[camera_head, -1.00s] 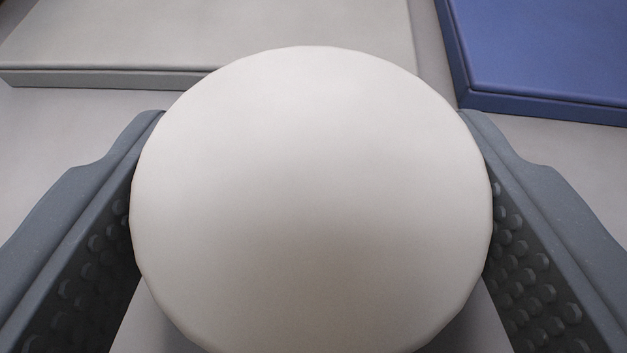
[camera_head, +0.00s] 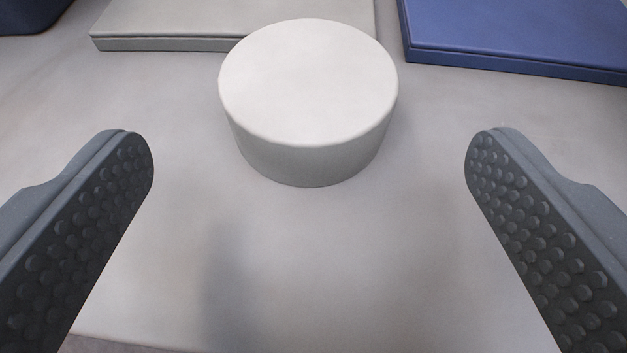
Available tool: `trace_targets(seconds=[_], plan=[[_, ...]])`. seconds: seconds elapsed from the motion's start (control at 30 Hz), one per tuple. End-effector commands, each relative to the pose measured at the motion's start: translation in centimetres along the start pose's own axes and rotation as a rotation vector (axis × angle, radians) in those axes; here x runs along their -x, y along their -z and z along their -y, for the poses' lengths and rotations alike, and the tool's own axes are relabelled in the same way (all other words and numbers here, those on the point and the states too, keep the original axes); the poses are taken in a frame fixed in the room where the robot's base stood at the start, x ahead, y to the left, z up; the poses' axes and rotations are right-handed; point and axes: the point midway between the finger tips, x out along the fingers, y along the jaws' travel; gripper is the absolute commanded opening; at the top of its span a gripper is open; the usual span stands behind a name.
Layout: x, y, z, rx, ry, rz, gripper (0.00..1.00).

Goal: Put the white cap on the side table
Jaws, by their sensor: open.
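The white cap (camera_head: 308,85) is a short round cylinder standing upright on a light grey surface (camera_head: 310,260), in the upper middle of the view. I cannot tell for certain whether this surface is the side table. My gripper (camera_head: 310,165) is open, with its two dark studded fingers wide apart at left and right. The cap lies ahead of the fingertips and touches neither finger. Nothing is between the fingers.
A flat light grey slab (camera_head: 165,22) lies behind the cap to the left. A flat blue slab (camera_head: 500,40) lies behind it to the right. A dark blue object (camera_head: 30,12) shows at the top left corner. The surface's front edge shows at bottom left; the surface nearer is clear.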

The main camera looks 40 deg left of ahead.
Motion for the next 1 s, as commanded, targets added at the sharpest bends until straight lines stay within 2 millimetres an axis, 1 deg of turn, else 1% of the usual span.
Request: trace_targets(seconds=[0.03, 0.1, 0.2, 0.3, 0.43, 0.63, 0.73, 0.77, 0.87, 0.97, 1.0], plan=[[1.1, 0.2, -0.1, -0.001, -0.002, 0.001, 0.87], [2.3, 0.1, -0.1, -0.001, -0.001, -0.001, 0.87], [3.5, 0.1, -0.1, 0.000, -0.001, 0.000, 0.87], [4.4, 0.0, 0.0, 0.001, 0.000, 0.001, 0.87], [4.9, 0.0, 0.0, 0.001, 0.000, 0.001, 0.87], [4.9, -0.1, 0.0, 0.001, 0.001, 0.000, 0.87], [4.9, 0.7, -0.5, 0.017, -0.020, 0.000, 0.87], [4.9, 1.4, -0.9, 0.030, -0.035, 0.000, 0.87], [5.3, 4.8, -3.1, 0.098, -0.132, 0.004, 0.87], [6.5, 10.6, -5.8, 0.182, -0.280, 0.001, 0.87], [7.2, 13.1, -6.8, 0.212, -0.347, 0.001, 0.87]])
